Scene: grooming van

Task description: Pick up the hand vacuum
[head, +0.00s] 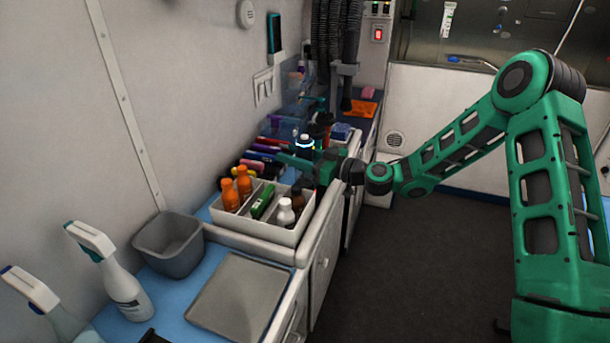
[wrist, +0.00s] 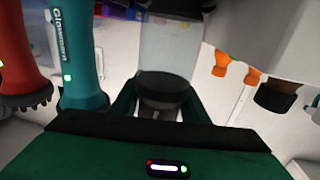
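I take the hand vacuum to be the upright piece with a clear body and dark round end (wrist: 165,90) in the wrist view. It stands between my gripper's green fingers (wrist: 162,104). In the head view, my gripper (head: 300,163) is low over the far part of the counter, behind the bottle caddy. A dark top with a glowing blue ring (head: 304,143) shows there, perhaps the same vacuum. The fingers are on both sides of the dark end. I cannot tell whether they touch it. The arm hides part of this spot in the head view.
A white caddy (head: 262,236) with orange, white and brown bottles stands just in front. Teal (wrist: 82,55) and red (wrist: 20,55) handled tools are close beside the gripper. A grey bin (head: 168,246), a tray (head: 238,300) and spray bottles (head: 122,285) are nearer. The floor right of the counter is clear.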

